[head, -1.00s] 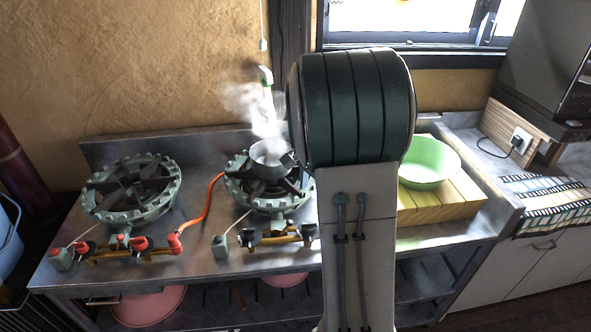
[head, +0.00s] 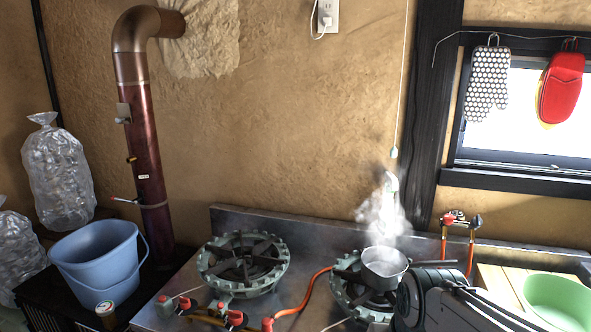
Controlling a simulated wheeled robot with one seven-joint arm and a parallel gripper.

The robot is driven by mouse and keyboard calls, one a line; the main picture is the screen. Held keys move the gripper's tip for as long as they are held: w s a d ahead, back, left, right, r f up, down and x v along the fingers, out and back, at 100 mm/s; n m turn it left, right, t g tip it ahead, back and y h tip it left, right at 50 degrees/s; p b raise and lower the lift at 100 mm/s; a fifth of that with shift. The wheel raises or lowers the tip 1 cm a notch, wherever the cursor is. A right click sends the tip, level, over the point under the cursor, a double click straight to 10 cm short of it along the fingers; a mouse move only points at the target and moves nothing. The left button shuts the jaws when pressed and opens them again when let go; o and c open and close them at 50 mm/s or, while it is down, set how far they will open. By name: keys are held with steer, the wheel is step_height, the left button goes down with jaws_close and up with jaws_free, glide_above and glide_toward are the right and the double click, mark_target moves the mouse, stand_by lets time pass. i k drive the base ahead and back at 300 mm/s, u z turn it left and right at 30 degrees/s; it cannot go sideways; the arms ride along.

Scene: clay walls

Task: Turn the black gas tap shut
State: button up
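A wall gas fitting (head: 461,219) stands behind the counter, right of the steaming pot, with a red handle at left and a darker part at right. Orange hoses hang from it. I cannot tell for sure whether its dark part is the black gas tap. The right burner (head: 352,290) carries a small steaming pot (head: 384,262); its front knobs are not visible. The left burner (head: 243,262) has red knobs (head: 235,317) at its front. Part of my dark arm crosses the lower right. My gripper is not in view.
A green bowl (head: 560,300) sits at the lower right. Oven mitts (head: 488,82) hang at the window. A pull cord (head: 399,90) hangs above the pot.

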mark_target(476, 222)
steer(key=u, duration=0.35)
steer(key=i, duration=0.4)
steer(key=z, duration=2.5)
